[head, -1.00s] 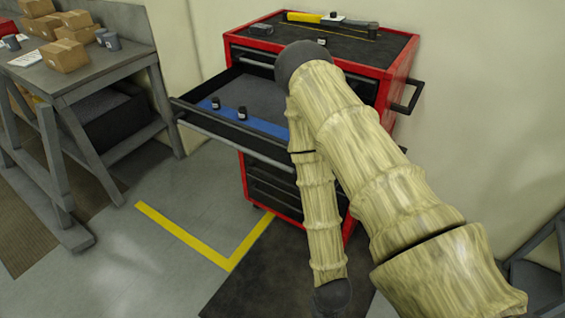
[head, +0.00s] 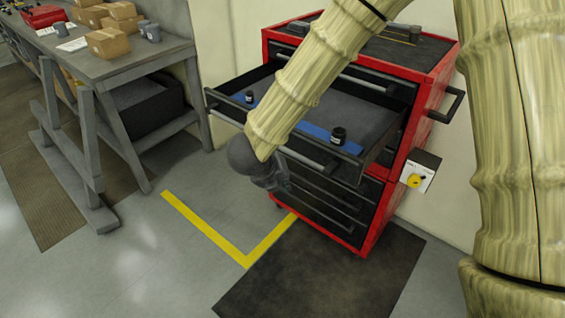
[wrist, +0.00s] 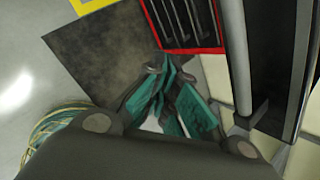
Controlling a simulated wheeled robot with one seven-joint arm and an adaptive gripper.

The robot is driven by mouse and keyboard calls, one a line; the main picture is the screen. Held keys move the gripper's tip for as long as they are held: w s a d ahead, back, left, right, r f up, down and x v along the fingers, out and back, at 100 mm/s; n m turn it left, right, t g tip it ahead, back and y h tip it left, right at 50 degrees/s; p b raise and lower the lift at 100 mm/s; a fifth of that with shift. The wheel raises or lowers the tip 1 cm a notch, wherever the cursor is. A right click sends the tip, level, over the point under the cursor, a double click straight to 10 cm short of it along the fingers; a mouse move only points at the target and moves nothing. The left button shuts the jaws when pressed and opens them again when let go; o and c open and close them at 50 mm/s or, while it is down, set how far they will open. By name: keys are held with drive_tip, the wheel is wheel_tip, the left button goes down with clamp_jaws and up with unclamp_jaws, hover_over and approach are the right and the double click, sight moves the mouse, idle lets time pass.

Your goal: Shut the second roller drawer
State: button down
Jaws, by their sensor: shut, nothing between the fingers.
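The red roller cabinet (head: 372,228) stands against the wall. Its second drawer (head: 345,108) is pulled well out, with a grey lining and a blue strip along the front. My gripper (head: 276,184) is shut and empty, pointing down just in front of the open drawer's front and handle bar. My arm hides part of the drawer. In the wrist view, my gripper's green finger pads (wrist: 165,98) are together. The drawer's handle bar (wrist: 240,60) runs along the right, apart from the fingers.
Small black jars (head: 338,136) stand in the drawer. A yellow-knobbed box (head: 415,178) is on the cabinet's side. A workbench (head: 150,65) with cartons stands at left. Floor with yellow tape (head: 245,258) and a dark mat (head: 320,280) is clear in front.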

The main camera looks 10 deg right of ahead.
drive_tip(key=s+a+r+m+g, duration=0.1)
drive_tip(key=a+r+m, duration=0.2)
drive_tip(key=r+m, duration=0.25)
drive_tip(key=s+a+r+m, duration=0.1)
drive_tip(key=a+r+m, duration=0.2)
drive_tip(key=r+m, duration=0.3)
drive_tip(key=w+d+f+n+p, duration=0.1)
drive_tip(key=w+d+f+p, duration=0.2)
drive_tip(key=w+d+f, duration=0.2)
drive_tip(key=shift+d+f+y+p, duration=0.3)
drive_tip(key=shift+d+f+y, duration=0.1)
drive_tip(key=shift+d+f, duration=0.55)
drive_tip(key=shift+n, duration=0.25)
drive_tip(key=b, duration=0.1)
approach(350, 112)
drive_tip(key=f, duration=0.5)
drive_tip(key=shift+w+d+f, duration=0.15)
drive_tip(key=shift+w+d, duration=0.1)
drive_tip(key=shift+d, duration=0.1)
drive_tip(key=shift+w+d, duration=0.4)
drive_tip(key=shift+d, duration=0.05)
drive_tip(key=shift+w+d, duration=0.1)
